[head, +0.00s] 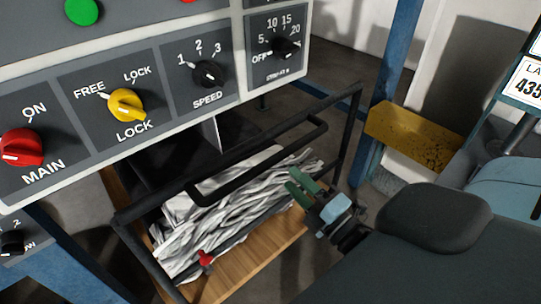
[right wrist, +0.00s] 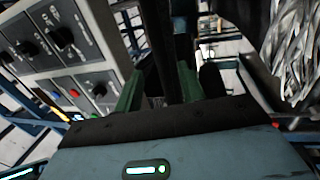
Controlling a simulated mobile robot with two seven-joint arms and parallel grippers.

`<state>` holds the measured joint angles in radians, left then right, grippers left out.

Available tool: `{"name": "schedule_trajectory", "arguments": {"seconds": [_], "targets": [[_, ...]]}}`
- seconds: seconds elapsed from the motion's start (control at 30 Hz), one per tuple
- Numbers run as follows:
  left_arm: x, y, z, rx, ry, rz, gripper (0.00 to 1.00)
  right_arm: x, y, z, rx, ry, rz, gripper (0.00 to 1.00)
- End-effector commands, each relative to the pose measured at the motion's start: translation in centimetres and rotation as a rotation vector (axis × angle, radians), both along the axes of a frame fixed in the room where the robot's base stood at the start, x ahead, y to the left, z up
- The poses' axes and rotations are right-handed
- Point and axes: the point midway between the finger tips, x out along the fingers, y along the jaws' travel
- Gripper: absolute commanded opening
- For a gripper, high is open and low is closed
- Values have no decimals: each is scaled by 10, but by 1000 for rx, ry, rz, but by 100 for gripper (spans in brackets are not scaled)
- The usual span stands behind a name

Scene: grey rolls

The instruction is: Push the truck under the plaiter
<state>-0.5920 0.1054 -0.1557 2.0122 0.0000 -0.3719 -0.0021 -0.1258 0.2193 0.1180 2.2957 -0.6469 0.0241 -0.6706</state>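The truck is a black-framed cart with a wooden deck (head: 262,262), a black handle bar (head: 262,163) and a pile of crumpled grey-white cloth (head: 215,215). It stands below the control panel in the head view. The cloth also shows at the right of the right wrist view (right wrist: 292,50). My right gripper (head: 291,184) has green fingers, spread apart, close to the handle at the truck's right side. In the right wrist view a dark bar passes between the fingers (right wrist: 160,90); contact cannot be told. I cannot clearly identify the plaiter. My left gripper is out of view.
A control panel (head: 160,135) with red, yellow and black knobs hangs over the truck's upper left. A blue post (head: 392,60) and a yellow block (head: 412,135) stand at the right. Some bare floor shows behind the truck.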

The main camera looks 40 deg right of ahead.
Motion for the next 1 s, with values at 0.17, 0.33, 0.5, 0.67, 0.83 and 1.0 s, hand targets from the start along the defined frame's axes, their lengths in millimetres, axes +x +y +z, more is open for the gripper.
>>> {"name": "schedule_trajectory", "arguments": {"seconds": [0.17,0.33,0.5,0.67,0.83,1.0], "targets": [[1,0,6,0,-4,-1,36,16,2,6,2,-5,2,40],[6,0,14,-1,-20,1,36,41,3,12,1,-6,1,40],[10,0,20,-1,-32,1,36,62,5,15,2,-4,1,40],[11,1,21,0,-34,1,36,73,6,16,2,-1,0,40],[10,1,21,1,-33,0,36,76,6,15,2,1,0,40],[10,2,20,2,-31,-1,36,75,6,15,3,1,1,38]]}}
